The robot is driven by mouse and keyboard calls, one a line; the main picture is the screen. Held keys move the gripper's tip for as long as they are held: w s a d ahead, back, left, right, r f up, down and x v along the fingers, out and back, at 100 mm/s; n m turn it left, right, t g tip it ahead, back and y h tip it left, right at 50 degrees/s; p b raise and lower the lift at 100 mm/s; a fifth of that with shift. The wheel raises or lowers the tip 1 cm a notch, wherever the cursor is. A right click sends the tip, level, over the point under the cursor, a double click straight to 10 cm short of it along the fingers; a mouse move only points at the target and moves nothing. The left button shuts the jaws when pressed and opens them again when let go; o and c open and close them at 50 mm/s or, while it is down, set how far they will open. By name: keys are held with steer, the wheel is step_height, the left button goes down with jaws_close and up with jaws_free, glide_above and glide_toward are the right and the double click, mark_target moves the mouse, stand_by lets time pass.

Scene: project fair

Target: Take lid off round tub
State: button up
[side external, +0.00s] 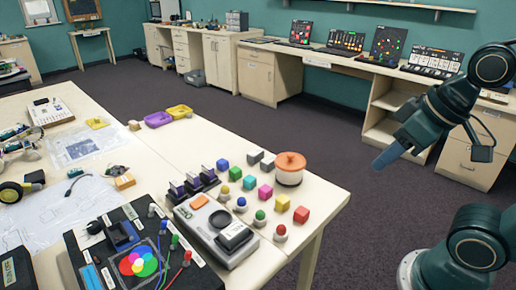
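Several coloured cubes (265,192) and ball-topped pegs (260,217) stand close in front and left of the tub. A grey device (216,229) and a black board (115,275) lie nearer. Yellow (179,111) and purple (158,119) trays sit at the far edge.

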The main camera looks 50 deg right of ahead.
steer(key=o, duration=1.4)
steer(key=w+d+r+n+g, duration=0.2)
steer(key=w+r+n+g, duration=0.15)
steer(key=w+n, duration=0.7)
steer(key=n+g, duration=0.2)
steer(key=n, duration=0.7)
glide_above(290, 155)
step_height(290, 155, down, 5)
steer(key=shift+d, duration=0.2)
steer(key=shift+a+f, duration=0.2)
steer(key=shift+f, duration=6.65)
